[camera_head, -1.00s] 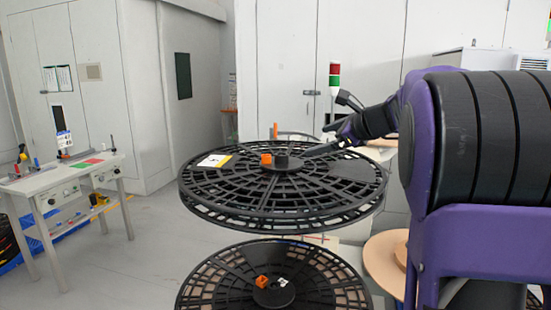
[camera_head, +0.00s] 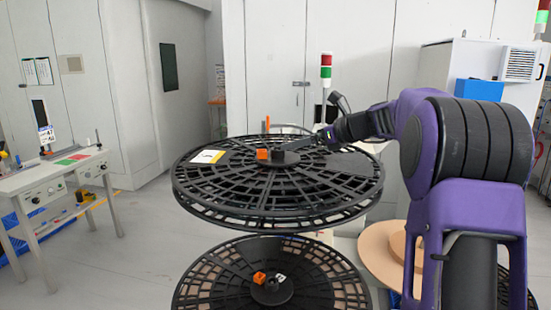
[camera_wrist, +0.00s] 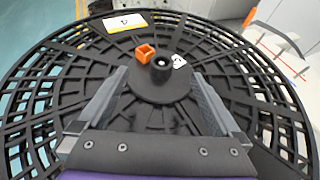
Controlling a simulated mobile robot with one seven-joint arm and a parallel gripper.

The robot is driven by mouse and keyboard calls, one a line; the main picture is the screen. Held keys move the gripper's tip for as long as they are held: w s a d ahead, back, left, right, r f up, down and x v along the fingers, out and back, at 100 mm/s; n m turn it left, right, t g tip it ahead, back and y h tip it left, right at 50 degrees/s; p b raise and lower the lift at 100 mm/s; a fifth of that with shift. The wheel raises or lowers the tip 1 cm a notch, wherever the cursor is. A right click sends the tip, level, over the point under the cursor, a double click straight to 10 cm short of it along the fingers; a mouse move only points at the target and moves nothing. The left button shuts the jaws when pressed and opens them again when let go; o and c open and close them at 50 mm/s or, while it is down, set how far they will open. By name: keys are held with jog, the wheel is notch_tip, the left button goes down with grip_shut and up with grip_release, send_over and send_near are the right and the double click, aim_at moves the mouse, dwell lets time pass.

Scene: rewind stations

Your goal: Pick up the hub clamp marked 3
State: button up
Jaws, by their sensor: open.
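A black hub clamp (camera_wrist: 160,90) sits at the centre of the upper black reel (camera_head: 345,190), with a short round post. An orange block (camera_head: 263,154) stands beside the post; it also shows in the wrist view (camera_wrist: 145,53). A small white tag (camera_wrist: 178,61) lies on the post's other side, its mark too small to read surely. My gripper (camera_wrist: 158,76) is open and empty, its fingers on either side of the hub in the wrist view. In the head view my gripper (camera_head: 305,146) reaches in from the right, low over the reel. Whether it touches anything is unclear.
A white and yellow card (camera_head: 208,157) lies on the upper reel. A second reel (camera_head: 215,290) with an orange block (camera_head: 259,278) and white tag (camera_head: 281,278) lies below. A signal lamp (camera_head: 326,72) stands behind. A workbench (camera_head: 55,180) is at left, with open floor between.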

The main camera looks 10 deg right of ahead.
aim_at(273, 149)
jog(key=x, duration=0.7)
jog(key=shift+a+f, duration=0.2)
jog(key=shift+a, duration=0.25)
grip_shut()
